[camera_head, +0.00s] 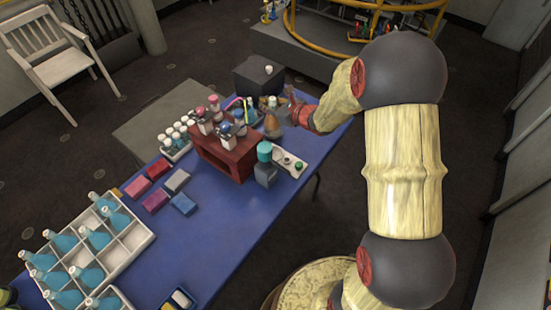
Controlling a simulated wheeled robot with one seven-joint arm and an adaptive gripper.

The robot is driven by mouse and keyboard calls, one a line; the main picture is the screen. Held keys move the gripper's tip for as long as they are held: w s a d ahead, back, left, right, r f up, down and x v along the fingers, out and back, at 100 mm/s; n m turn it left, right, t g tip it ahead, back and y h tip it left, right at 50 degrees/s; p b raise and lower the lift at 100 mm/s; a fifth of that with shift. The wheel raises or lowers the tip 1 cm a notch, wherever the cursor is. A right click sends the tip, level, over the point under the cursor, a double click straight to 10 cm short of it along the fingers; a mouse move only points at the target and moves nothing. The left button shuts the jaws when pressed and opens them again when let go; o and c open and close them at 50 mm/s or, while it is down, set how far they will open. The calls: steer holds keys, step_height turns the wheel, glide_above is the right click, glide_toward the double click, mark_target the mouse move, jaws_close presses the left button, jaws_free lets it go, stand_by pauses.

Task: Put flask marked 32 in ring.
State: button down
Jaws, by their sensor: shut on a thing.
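My gripper (290,106) is at the far right end of the blue table (235,215), at the end of my arm coming in from the right. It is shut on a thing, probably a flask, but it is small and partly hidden. An amber rounded flask (272,127) and a grey item with a white cap (272,102) are just left of my gripper. I cannot read the mark 32 on anything. I cannot make out a ring on the table for certain.
A dark red rack (232,163) holds several capped bottles. A teal-capped bottle (265,165) stands by a white holder (290,160). A white crate (126,250) holds blue bottles. Coloured blocks (156,200) lie between. The table's front right is clear. A yellow-railed platform (300,45) stands behind.

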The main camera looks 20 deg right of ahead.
steer(key=f+b, duration=0.2)
steer(key=f, duration=0.4)
steer(key=f+b, duration=0.2)
steer(key=f, duration=0.4)
steer(key=f+b, duration=0.2)
steer(key=f, duration=0.4)
steer(key=shift+w+d+f, duration=0.1)
steer(key=shift+w+d, duration=0.05)
steer(key=shift+w, duration=0.1)
steer(key=shift+f, duration=0.2)
steer(key=c, duration=1.6)
jaws_free()
